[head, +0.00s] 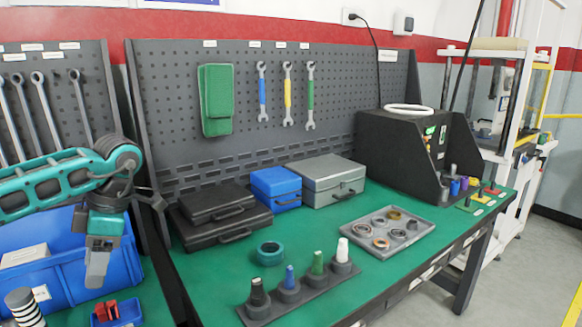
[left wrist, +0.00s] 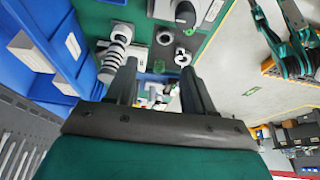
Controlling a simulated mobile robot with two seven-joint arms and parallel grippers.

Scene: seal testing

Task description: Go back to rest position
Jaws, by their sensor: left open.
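My left gripper (head: 97,272) hangs at the left of the head view, pointing down in front of a blue bin (head: 62,262), with its arm coming in from the left edge. In the left wrist view my left gripper (left wrist: 158,70) has its two dark fingers spread apart. Nothing is held between them. A striped grey and white cylinder (left wrist: 114,50) shows beside the left finger in that view, and I cannot tell its distance. The same kind of cylinder stands at the lower left of the head view (head: 25,308). My right gripper does not show clearly.
The green bench (head: 215,287) carries black cases (head: 222,212), a blue case (head: 276,188), a silver case (head: 326,180), a teal ring (head: 270,253), a rack of several plugs (head: 300,294) and a grey tray of rings (head: 372,252). A small blue box (head: 117,312) stands near the gripper.

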